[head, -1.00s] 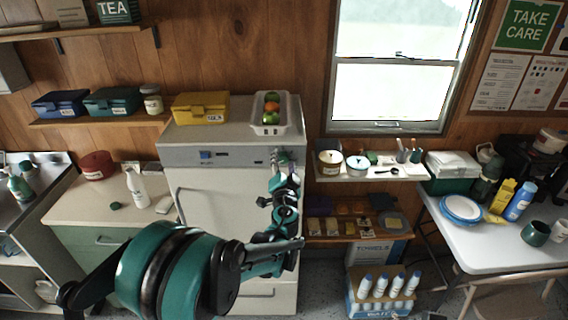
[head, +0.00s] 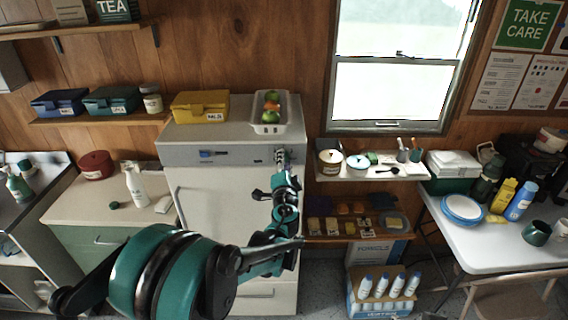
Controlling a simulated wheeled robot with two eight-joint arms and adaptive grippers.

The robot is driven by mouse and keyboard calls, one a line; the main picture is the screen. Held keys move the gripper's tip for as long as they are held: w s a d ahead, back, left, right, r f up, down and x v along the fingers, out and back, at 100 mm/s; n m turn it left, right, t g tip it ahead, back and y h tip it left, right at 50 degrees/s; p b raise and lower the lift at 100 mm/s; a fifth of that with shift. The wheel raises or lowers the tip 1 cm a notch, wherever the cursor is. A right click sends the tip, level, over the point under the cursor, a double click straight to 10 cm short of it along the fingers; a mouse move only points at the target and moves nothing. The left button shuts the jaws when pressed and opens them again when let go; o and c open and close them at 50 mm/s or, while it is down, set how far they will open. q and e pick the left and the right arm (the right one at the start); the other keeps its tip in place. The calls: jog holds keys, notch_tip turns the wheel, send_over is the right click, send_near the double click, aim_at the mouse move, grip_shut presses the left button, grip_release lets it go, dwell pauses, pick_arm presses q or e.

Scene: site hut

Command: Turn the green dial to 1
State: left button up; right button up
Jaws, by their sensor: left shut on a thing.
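The white appliance (head: 232,128) has a grey control panel (head: 240,155) along its upper front. My left gripper (head: 282,158) is at the right end of this panel, pointing into it. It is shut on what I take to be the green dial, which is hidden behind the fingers. The dial's pointer and any numbers cannot be read. My right gripper is not in view.
A blue part (head: 207,153) sits on the panel's left. A yellow box (head: 200,107) and a white basket of fruit (head: 269,128) stand on the appliance top. A small shelf (head: 375,175) with jars is close on the right.

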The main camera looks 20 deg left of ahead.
pick_arm(q)
jog(key=shift+f+m+b, duration=0.1)
jog(key=shift+m+b, duration=0.45)
jog(key=shift+m, duration=3.25)
jog(key=o, duration=1.2)
jog(key=shift+c, duration=0.2)
jog(key=v, duration=1.2)
